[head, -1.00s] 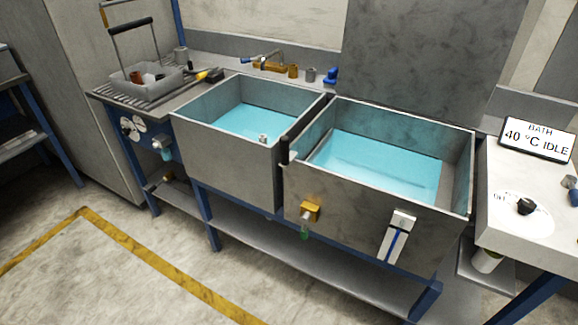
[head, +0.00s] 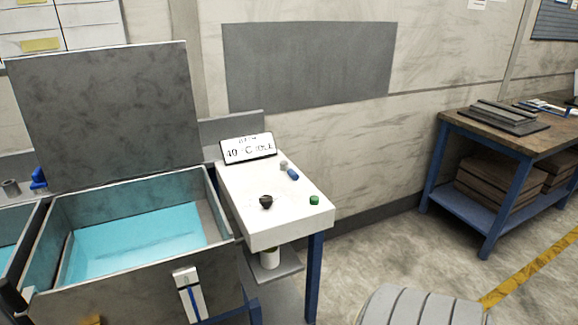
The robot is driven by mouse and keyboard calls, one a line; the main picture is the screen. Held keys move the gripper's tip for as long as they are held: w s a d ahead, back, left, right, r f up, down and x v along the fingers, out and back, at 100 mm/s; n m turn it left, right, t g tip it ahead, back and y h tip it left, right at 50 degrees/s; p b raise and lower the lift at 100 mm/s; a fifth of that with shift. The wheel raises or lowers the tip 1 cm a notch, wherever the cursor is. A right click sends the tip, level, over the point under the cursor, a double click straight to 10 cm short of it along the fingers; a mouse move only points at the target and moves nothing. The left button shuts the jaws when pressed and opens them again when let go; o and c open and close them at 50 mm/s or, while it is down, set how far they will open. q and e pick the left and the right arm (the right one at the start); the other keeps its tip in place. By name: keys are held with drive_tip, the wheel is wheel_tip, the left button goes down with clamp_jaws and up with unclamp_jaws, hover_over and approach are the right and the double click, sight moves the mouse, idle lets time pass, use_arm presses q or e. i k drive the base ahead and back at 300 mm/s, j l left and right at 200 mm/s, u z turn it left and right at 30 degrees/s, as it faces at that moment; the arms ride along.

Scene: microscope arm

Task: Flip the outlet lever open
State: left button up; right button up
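A steel basin of blue water (head: 135,245) stands at the left with its lid raised. A small yellow fitting (head: 92,320), probably the outlet, shows only as a sliver at the bottom edge. Its lever is not visible, so I cannot tell its position. A white plate with a blue strip (head: 188,293) is on the basin's front wall. Neither of my grippers is in view.
Right of the basin is a white side table (head: 285,233) with a display (head: 248,148), a black knob (head: 266,202) and a green button (head: 314,200). A wooden workbench (head: 535,140) stands far right.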

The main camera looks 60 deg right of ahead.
sight(284, 167)
drive_tip(key=z, duration=1.75)
drive_tip(key=i+l, duration=0.1)
